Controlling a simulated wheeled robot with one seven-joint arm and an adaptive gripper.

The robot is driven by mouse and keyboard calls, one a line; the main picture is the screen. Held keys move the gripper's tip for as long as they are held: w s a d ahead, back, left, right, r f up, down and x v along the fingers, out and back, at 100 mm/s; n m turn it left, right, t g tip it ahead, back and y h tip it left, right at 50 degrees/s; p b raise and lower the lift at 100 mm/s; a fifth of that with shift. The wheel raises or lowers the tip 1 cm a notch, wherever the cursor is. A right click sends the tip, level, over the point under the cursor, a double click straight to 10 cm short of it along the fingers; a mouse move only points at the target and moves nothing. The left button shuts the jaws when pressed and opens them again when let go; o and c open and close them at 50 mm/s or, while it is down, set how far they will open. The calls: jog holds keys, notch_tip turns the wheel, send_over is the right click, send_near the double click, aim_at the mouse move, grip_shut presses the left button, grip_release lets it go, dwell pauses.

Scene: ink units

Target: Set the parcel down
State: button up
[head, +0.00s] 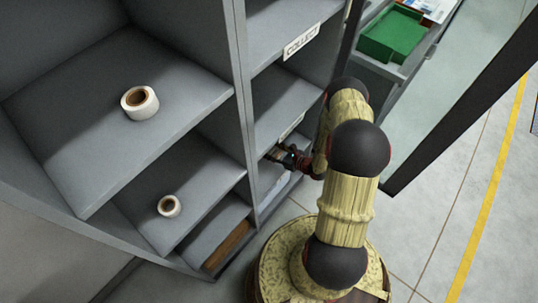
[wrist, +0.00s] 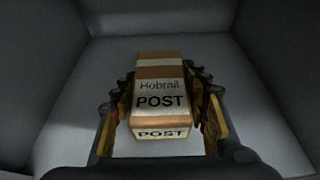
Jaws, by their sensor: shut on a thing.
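The parcel (wrist: 160,95) is a brown and white box marked "Hobrail POST". It lies lengthwise between the fingers of my gripper (wrist: 163,88) in the wrist view. The fingers are shut on its two sides. In the head view my gripper (head: 290,158) reaches into a right-hand compartment of the grey shelf unit (head: 245,100), below the "COLLECT" label (head: 301,41); the parcel is mostly hidden there. Grey walls and a pale floor (wrist: 225,70) surround the parcel in the wrist view. I cannot tell whether its underside touches that floor.
A larger tape roll (head: 140,103) and a smaller one (head: 169,206) stand on the left shelves. A brown item (head: 229,246) lies in the bottom left compartment. A green tray (head: 392,36) sits in a drawer at the back. Compartment walls stand close on both sides of my gripper.

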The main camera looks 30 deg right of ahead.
aim_at(269, 152)
jog(key=shift+w+d+f, duration=0.2)
jog(key=shift+w+f, duration=0.4)
jog(key=shift+f, duration=0.15)
jog(key=shift+w+d+f+b, duration=0.15)
jog(key=shift+f+b, duration=0.45)
jog(key=shift+f, duration=0.3)
jog(key=shift+w+a+f+b, duration=0.15)
jog(key=shift+f+b, duration=0.45)
jog(key=shift+f, duration=0.3)
jog(key=shift+d, duration=0.1)
jog(key=shift+f, duration=0.15)
jog(key=o, duration=1.3)
